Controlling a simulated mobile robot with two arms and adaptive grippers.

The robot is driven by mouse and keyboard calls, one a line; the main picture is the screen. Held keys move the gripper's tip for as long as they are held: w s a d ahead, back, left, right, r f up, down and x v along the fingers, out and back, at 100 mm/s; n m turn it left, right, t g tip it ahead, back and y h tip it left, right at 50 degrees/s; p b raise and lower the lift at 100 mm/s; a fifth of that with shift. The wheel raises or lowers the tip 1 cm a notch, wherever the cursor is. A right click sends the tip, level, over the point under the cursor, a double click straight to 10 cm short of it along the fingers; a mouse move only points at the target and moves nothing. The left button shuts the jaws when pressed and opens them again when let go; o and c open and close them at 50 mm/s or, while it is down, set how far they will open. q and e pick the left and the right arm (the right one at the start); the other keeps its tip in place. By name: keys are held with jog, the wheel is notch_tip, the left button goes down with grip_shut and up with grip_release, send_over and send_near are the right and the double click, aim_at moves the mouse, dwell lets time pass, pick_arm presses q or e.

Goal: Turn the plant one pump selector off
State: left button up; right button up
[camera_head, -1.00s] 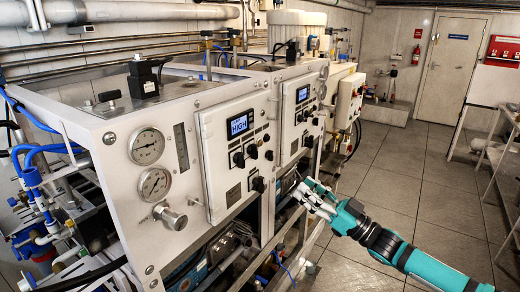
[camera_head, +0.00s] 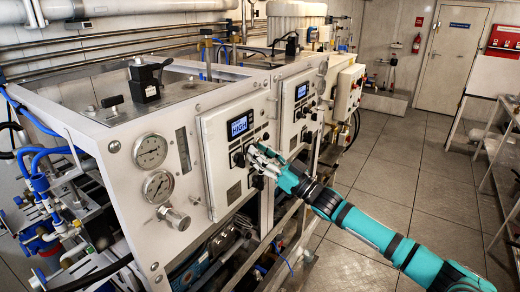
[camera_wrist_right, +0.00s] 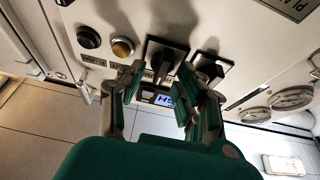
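The near white panel (camera_head: 220,180) carries a lit display reading HIGH (camera_head: 239,126) and a row of dark controls. One black selector (camera_head: 238,160) shows left of my right gripper (camera_head: 257,160), which covers part of the row. In the right wrist view the panel appears upside down. My right gripper (camera_wrist_right: 160,82) is open there, its fingers apart on either side of a black selector (camera_wrist_right: 167,54). Contact with it cannot be told. A second black selector (camera_wrist_right: 210,66) is close beside the right-hand finger. Their small labels are mostly unreadable. My left gripper is not in view.
A dark button (camera_wrist_right: 88,38) and an amber-brown button (camera_wrist_right: 122,48) lie left of the selectors in the wrist view. Two gauges (camera_head: 150,151) and a valve knob (camera_head: 175,217) are left of the panel. A similar panel (camera_head: 300,115) stands farther back. Open floor (camera_head: 400,180) lies right.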

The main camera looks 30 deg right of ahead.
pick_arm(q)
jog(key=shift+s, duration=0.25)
pick_arm(e)
jog(key=shift+c, duration=0.3)
grip_shut()
pick_arm(q)
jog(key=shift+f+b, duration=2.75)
jog(key=shift+b, duration=0.05)
pick_arm(e)
jog(key=shift+w+r+n+g+y, duration=0.1)
jog(key=shift+n+g+y, duration=0.8)
jog(key=shift+n, duration=1.8)
jog(key=shift+s+n+g+y, duration=0.1)
jog(key=shift+n+g+y, duration=0.8)
jog(key=shift+n, duration=1.8)
jog(key=shift+w+r+n+g+y, duration=0.1)
jog(key=shift+n+g+y, duration=0.8)
jog(key=shift+n, duration=1.8)
